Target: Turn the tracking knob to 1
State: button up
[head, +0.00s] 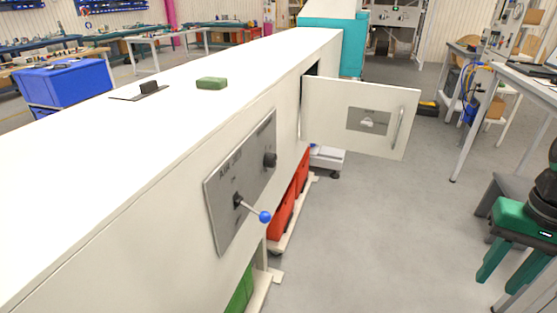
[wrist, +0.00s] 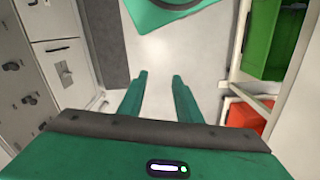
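A grey control panel (head: 228,205) is set on the near side of the long white machine in the head view. It carries a round black knob (head: 270,160) towards its far end and a lever with a blue ball (head: 265,217) lower and nearer. The panel's lettering is too small to read, so I cannot tell which control is the tracking knob or where it points. My green gripper (head: 492,293) is at the right edge, well apart from the panel. The wrist view shows its two fingers (wrist: 159,76) spread, with nothing between them.
A white door (head: 345,105) with a handle stands open beyond the panel, jutting over the aisle. Red bins (head: 283,215) sit under the machine. A green block (head: 211,83) lies on its top. A table (head: 530,85) stands at right. The grey floor between is clear.

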jog(key=shift+o, duration=2.4)
jog(key=shift+s+r, duration=0.15)
jog(key=shift+s, duration=0.2)
jog(key=m+t+y, duration=0.6)
jog(key=m+y, duration=1)
jog(key=y, duration=0.1)
send_near(275, 162)
jog(key=x, duration=0.9)
jog(key=shift+w+d, duration=0.1)
jog(key=shift+w, duration=0.05)
jog(key=shift+c, duration=0.5)
